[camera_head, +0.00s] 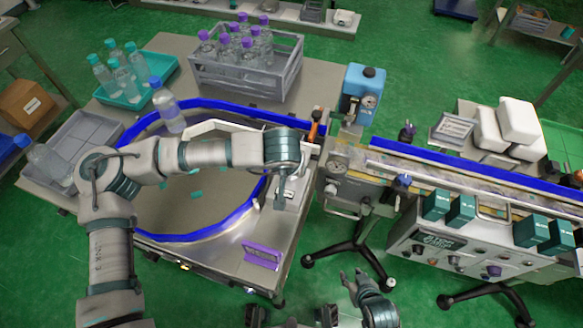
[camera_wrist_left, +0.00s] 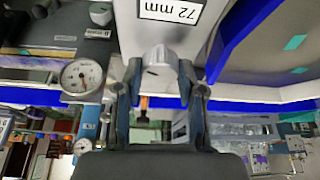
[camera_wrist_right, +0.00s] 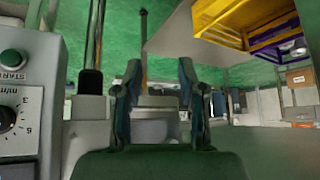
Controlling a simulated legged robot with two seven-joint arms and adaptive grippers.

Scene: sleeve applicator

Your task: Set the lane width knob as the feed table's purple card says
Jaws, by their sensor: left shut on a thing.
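The purple card (camera_head: 262,255) stands at the front edge of the feed table (camera_head: 222,262); its writing is too small to read. My left gripper (camera_head: 281,203) points down at a pale housing at the table's right side. In the left wrist view my left gripper (camera_wrist_left: 160,88) is shut on a pale round knob (camera_wrist_left: 159,62), one finger on each side. A label beside it (camera_wrist_left: 171,10) reads 72 mm, upside down. The knob is hidden behind the gripper in the head view. My right gripper (camera_head: 357,284) is open and empty, low in front of the table and conveyor.
A blue-edged round turntable holds a blue-capped bottle (camera_head: 168,108). A grey crate (camera_head: 247,72) of purple-capped bottles and a teal tray (camera_head: 133,95) stand behind. The conveyor (camera_head: 470,178) and control panel (camera_head: 455,250) are at right. A START button (camera_wrist_right: 12,60) is near my right gripper.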

